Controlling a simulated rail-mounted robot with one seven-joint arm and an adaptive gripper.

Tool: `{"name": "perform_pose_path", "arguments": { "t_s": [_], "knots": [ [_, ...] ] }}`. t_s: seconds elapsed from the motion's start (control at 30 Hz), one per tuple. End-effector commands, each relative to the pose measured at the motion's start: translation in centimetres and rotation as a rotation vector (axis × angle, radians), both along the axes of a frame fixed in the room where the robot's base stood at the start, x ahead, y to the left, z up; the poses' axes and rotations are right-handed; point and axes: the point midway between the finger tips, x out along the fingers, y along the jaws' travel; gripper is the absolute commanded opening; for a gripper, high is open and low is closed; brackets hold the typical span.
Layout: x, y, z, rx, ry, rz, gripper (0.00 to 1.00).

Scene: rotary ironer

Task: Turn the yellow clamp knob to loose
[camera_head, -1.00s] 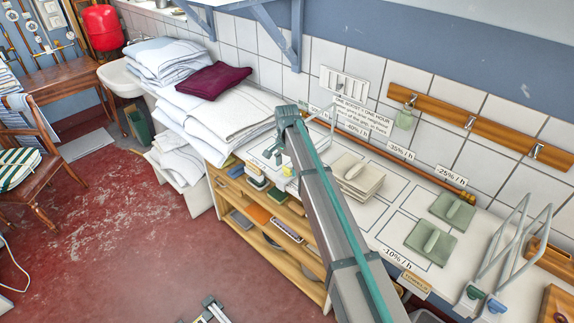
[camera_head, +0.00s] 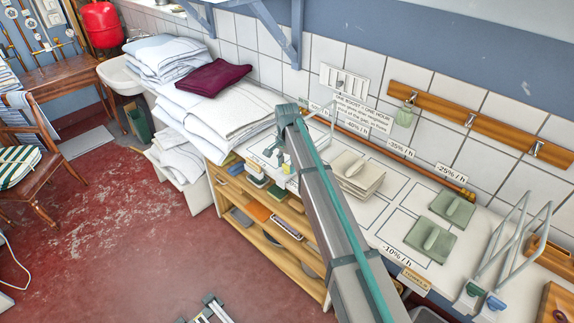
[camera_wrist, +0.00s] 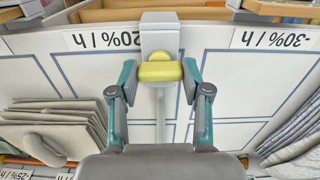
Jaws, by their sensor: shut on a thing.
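The yellow clamp knob (camera_wrist: 160,71) sits on a light grey block (camera_wrist: 160,30) at the bench edge, in the upper middle of the wrist view. My gripper (camera_wrist: 160,76) has its teal fingers on either side of the knob and is shut on it. The knob's wide bar runs across the picture from finger to finger. In the head view the knob shows small and partly hidden (camera_head: 287,168) beside my gripper (camera_head: 283,165), below the end of my arm. No loose or tight marking is readable.
The white bench top has outlined squares and percent labels. Stacked beige plates (camera_head: 357,174) and green plates (camera_head: 431,241) lie to the right, wire stands (camera_head: 508,250) farther right. Folded white linen (camera_head: 225,105) is piled at left. Open shelves (camera_head: 265,225) are below.

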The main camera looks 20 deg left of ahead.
Motion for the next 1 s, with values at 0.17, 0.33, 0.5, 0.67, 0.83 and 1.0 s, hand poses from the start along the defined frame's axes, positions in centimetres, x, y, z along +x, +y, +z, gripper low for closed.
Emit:
{"name": "perform_pose_path", "arguments": {
  "t_s": [0.17,0.33,0.5,0.67,0.83,1.0],
  "knots": [
    [0.03,0.01,-0.10,0.001,0.000,0.069,0.13],
    [0.04,0.02,-0.12,0.001,-0.001,0.184,0.13],
    [0.04,0.02,-0.14,0.000,0.000,0.337,0.13],
    [0.04,0.02,-0.15,0.000,0.000,0.490,0.13],
    [0.05,0.02,-0.11,0.001,-0.001,0.651,0.13],
    [0.05,0.02,-0.06,0.001,-0.001,0.812,0.13]
  ]
}}
